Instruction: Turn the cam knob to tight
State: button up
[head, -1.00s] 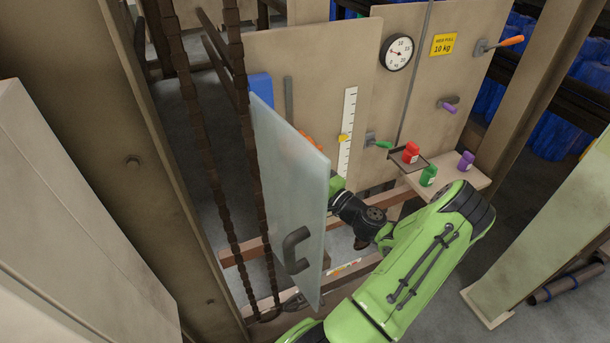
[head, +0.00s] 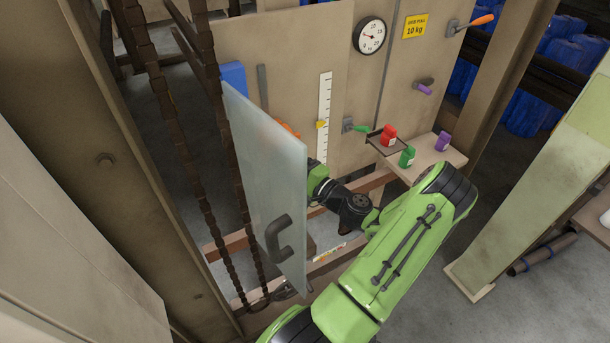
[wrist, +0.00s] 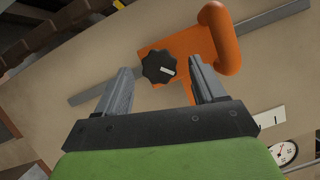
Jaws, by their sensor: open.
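The cam knob, a black scalloped knob (wrist: 158,68) with a white pointer mark, sits on an orange block (wrist: 195,45) with a curved orange handle. In the wrist view my gripper (wrist: 163,75) is open, its two grey fingers on either side of the knob in the picture. I cannot tell how deep the fingers reach, and no contact shows. In the head view the frosted panel (head: 262,185) hides my gripper and the knob. Only a bit of the orange part (head: 288,130) shows above the panel's edge.
The frosted panel with its dark handle (head: 279,239) stands close left of my arm. Chains (head: 178,130) hang at left. A scale with a yellow marker (head: 321,124), levers, a gauge (head: 370,36) and a shelf with red, green and purple containers (head: 440,158) are to the right.

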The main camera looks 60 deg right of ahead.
jog(key=s+a+f+b, duration=0.1)
jog(key=s+a, duration=0.1)
jog(key=s, duration=1.2)
jog(key=shift+f+b, duration=0.2)
jog(key=shift+b, duration=0.1)
